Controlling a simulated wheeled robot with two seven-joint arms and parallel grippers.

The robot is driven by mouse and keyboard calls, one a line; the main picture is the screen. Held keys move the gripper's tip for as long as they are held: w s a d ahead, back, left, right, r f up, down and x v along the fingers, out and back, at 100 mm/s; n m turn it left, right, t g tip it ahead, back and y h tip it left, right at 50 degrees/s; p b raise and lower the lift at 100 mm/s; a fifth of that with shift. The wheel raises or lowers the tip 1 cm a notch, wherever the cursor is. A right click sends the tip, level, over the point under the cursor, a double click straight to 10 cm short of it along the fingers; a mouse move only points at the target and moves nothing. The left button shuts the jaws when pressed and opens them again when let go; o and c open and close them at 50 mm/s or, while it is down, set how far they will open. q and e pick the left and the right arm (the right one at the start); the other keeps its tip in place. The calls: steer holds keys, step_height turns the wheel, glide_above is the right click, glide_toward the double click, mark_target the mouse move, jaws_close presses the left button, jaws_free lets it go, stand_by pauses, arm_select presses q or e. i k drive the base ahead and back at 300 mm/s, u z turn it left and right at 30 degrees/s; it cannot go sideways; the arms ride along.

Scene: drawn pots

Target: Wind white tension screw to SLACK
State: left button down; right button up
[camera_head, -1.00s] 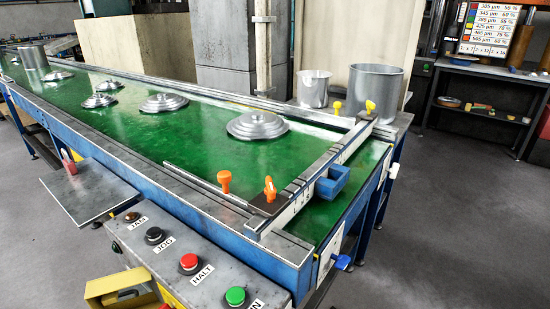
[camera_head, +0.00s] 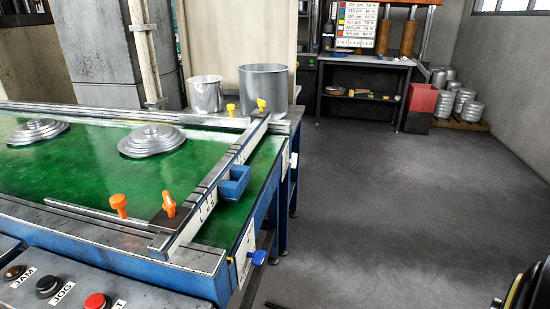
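A small white knob (camera_head: 294,160), which looks like the white tension screw, sits on the right end of the green conveyor table (camera_head: 90,160), toward its far corner. A white plate (camera_head: 285,157) is beside it; any marking there is too small to read. A blue knob (camera_head: 259,257) sticks out at the near corner of the same end, by another white plate (camera_head: 245,250). Neither screw's setting can be read.
A blue box (camera_head: 234,183) hangs on the rail across the belt. Two metal pots (camera_head: 263,92) (camera_head: 205,95) stand at the far corner. Open grey floor (camera_head: 400,200) lies right of the table. A black and yellow thing (camera_head: 517,290), unclear, shows at bottom right.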

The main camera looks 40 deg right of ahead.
mark_target(293, 160)
steer(key=k, duration=0.45)
steer(key=z, duration=1.45)
steer(key=i, duration=0.55)
steer(key=u, duration=0.3)
